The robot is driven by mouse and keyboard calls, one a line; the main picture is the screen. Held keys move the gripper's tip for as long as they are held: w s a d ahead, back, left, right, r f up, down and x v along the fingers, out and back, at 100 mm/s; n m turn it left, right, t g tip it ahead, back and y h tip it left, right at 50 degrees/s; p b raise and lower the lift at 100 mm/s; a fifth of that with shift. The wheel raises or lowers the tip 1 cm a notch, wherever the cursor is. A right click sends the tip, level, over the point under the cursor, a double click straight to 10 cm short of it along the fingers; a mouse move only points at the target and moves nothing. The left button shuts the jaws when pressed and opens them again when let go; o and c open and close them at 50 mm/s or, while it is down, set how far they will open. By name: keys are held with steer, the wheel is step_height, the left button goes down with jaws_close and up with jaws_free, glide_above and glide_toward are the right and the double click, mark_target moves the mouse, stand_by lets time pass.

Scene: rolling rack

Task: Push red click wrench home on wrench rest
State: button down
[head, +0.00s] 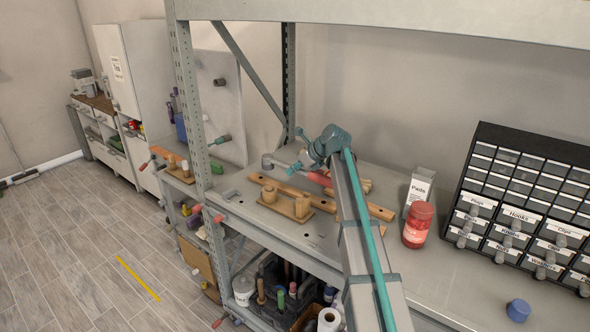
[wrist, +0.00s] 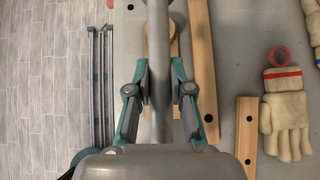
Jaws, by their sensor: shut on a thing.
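The red click wrench (head: 318,178) shows in the head view above the shelf, with a round grey head at its left and a red handle. My gripper (head: 316,157) is over it. In the wrist view my gripper (wrist: 160,78) is shut on the grey shaft (wrist: 158,100), one finger on each side. The wooden wrench rest (head: 285,207) with upright pegs stands on the shelf, in front of and below the wrench in the head view. I cannot tell whether the wrench touches it.
Wooden strips (wrist: 202,70) lie on the shelf. Pale work gloves (wrist: 285,115) lie at the right in the wrist view. A red jar (head: 418,225), a Pads box (head: 420,187) and a drawer cabinet (head: 520,200) stand to the right. The shelf's front edge is close by.

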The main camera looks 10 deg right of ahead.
steer(key=shift+r+p, duration=0.15)
steer(key=shift+p, duration=0.4)
steer(key=shift+f+b, duration=0.8)
steer(key=shift+f, duration=2.1)
steer(key=shift+f+b, duration=0.4)
steer(key=shift+f, duration=1.65)
steer(key=shift+c, duration=2.4)
jaws_free()
steer(key=shift+f, duration=0.1)
